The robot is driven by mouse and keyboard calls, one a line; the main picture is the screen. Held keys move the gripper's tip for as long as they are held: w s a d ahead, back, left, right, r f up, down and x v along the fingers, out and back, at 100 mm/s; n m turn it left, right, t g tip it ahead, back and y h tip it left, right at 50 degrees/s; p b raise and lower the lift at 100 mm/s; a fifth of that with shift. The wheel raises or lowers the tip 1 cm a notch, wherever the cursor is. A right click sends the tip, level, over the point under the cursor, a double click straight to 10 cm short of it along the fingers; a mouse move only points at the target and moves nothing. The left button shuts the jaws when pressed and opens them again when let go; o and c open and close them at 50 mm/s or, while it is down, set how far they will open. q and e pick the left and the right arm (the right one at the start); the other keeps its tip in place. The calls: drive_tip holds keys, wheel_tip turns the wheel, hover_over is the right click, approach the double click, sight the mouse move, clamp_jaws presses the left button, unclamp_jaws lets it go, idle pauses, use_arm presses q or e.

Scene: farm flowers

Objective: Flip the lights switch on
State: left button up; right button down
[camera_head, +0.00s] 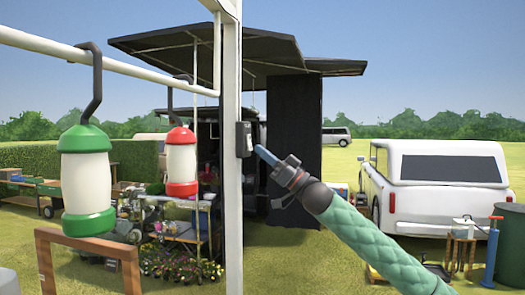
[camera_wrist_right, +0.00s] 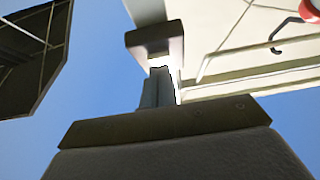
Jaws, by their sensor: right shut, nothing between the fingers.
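The light switch is a small dark box (camera_head: 243,139) on the side of a white upright post (camera_head: 232,200) in the head view. A small pale part shows on its face. My right gripper (camera_head: 263,153) is shut and empty, its blue-grey fingertips pointing at the switch box from the right, very close to its lower part. In the right wrist view the closed fingers (camera_wrist_right: 158,88) point up at the underside of the dark box (camera_wrist_right: 155,42). I cannot tell whether they touch it. The switch's position is unclear. My left gripper is out of view.
A lantern with a green top (camera_head: 86,180) and a red-topped lantern (camera_head: 181,162) hang from a white rail (camera_head: 130,70) left of the post. A wooden frame (camera_head: 90,246) stands below. A white vehicle (camera_head: 440,185) is parked at right. Open grass lies beneath my right arm.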

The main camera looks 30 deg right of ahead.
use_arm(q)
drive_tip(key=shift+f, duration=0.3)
use_arm(e)
drive_tip(key=shift+w+a, duration=0.15)
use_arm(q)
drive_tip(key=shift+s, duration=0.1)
use_arm(e)
drive_tip(key=shift+f+y, duration=0.15)
drive_tip(key=shift+y, duration=0.15)
drive_tip(key=shift+w+a+f+b, duration=0.15)
drive_tip(key=shift+w+a+b, duration=0.05)
drive_tip(key=shift+b, duration=0.3)
drive_tip(key=shift+d, duration=0.1)
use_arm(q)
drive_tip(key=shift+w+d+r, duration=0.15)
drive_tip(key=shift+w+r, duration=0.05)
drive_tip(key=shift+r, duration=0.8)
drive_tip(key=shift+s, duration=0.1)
